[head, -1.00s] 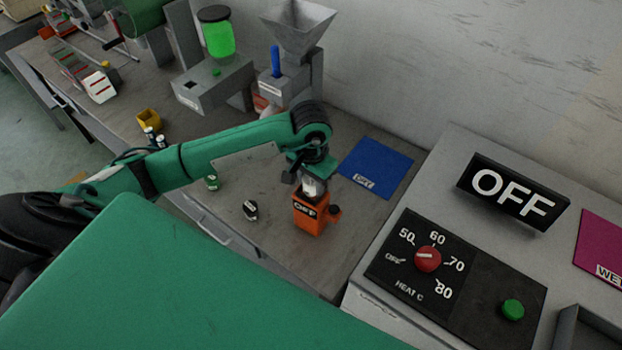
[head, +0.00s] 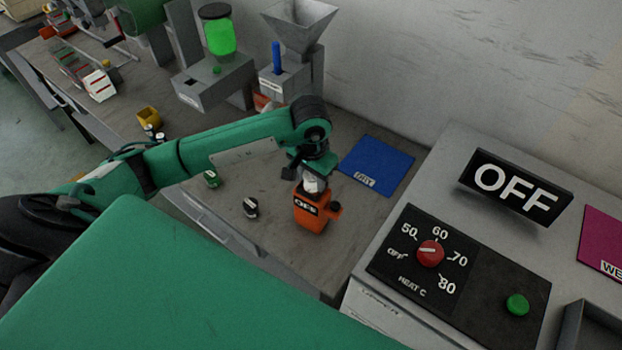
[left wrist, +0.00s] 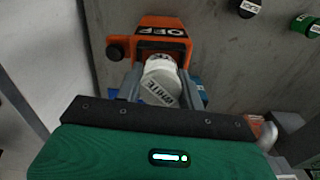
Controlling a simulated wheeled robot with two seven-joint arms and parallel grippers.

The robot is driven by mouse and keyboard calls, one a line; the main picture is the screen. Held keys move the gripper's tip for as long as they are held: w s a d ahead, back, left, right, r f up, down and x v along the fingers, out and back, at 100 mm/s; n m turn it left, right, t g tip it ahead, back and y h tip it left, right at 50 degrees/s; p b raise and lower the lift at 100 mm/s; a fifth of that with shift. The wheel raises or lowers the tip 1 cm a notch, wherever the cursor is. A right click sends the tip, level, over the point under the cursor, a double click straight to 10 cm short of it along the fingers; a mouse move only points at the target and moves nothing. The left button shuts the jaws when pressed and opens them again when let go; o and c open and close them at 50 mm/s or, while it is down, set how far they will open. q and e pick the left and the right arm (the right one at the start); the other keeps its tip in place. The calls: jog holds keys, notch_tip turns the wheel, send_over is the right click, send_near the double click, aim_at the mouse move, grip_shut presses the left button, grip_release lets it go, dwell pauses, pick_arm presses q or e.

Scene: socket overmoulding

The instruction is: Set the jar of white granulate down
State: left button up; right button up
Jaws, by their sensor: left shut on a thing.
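The white jar (head: 312,184), its label partly readable as "WHITE" in the left wrist view (left wrist: 160,88), is between the fingers of my left gripper (head: 313,178). The gripper is shut on it, and the fingers also show in the left wrist view (left wrist: 162,90). In the head view the jar overlaps the device's top. I cannot tell whether they touch. My right gripper is not in view.
A blue mat (head: 376,164) lies right of the gripper. A black-labelled jar (head: 251,207) and a green jar (head: 211,179) stand to the left. A grey hopper machine (head: 298,50) is behind. A heater panel (head: 415,265) is at the right. Bare bench lies around the orange device.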

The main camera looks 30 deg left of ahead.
pick_arm(q)
jog(key=o, duration=0.9)
jog(key=shift+s+d+f, duration=0.1)
jog(key=shift+s+f, duration=0.2)
jog(key=shift+f, duration=0.3)
jog(key=shift+s+d+f, duration=0.1)
jog(key=shift+s+f, duration=0.15)
jog(key=shift+f, duration=0.3)
jog(key=shift+w+r+p, duration=0.1)
jog(key=shift+r+p, duration=0.6)
jog(key=shift+p, duration=0.35)
jog(key=shift+o, duration=0.3)
jog(key=shift+w+r+b, duration=0.1)
jog(key=shift+w+b, duration=0.15)
jog(key=shift+b, duration=0.1)
jog(key=r+b, duration=0.1)
jog(key=r, duration=0.2)
jog(key=r+b, duration=0.1)
jog(key=r, duration=0.3)
jog(key=r+b, duration=0.1)
jog(key=r, duration=0.3)
jog(key=shift+w+a+b, duration=0.2)
jog(key=shift+w+b, duration=0.1)
jog(key=shift+b, duration=0.1)
jog(key=shift+s+r, duration=0.1)
jog(key=shift+r, duration=0.45)
jog(key=shift+f, duration=0.1)
